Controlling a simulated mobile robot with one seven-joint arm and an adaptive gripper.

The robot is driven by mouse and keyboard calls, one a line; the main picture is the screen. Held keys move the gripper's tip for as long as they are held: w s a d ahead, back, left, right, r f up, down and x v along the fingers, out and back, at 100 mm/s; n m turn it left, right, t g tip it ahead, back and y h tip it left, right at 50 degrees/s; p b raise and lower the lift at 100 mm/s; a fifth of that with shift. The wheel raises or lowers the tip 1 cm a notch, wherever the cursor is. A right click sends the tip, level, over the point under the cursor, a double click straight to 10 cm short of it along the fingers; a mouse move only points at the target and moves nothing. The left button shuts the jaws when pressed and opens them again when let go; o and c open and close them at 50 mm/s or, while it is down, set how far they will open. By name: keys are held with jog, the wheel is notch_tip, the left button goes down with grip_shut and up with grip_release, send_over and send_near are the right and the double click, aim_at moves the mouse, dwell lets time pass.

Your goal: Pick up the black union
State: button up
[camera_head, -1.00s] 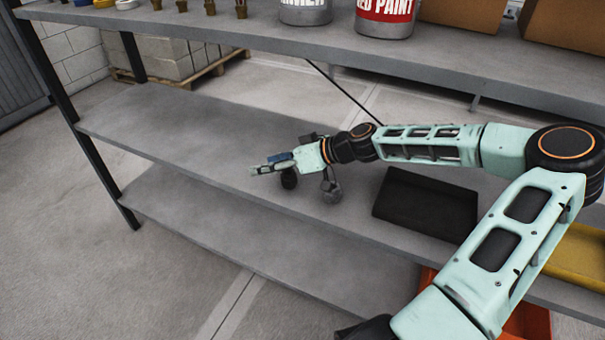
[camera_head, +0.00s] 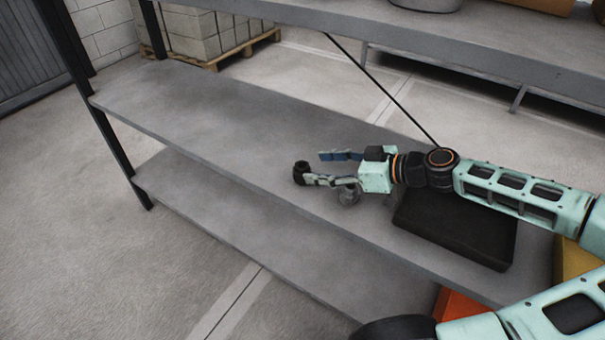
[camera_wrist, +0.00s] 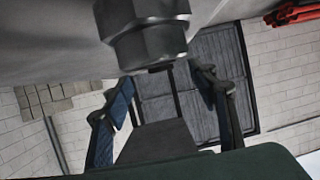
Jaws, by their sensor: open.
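The near fingertip overlaps the union in the picture; contact cannot be told. In the wrist view, a dark hexagonal fitting (camera_wrist: 146,30) fills the top middle, with the two open fingers of my gripper (camera_wrist: 165,90) lower down to either side. Nothing is held.
The shelf (camera_head: 200,105) is clear to the left. An upper shelf edge (camera_head: 310,20) and dark posts (camera_head: 110,150) bound the space.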

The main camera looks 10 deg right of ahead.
aim_at(307, 167)
jog(key=shift+b+x, duration=0.7)
jog(key=shift+x, duration=2.3)
grip_shut()
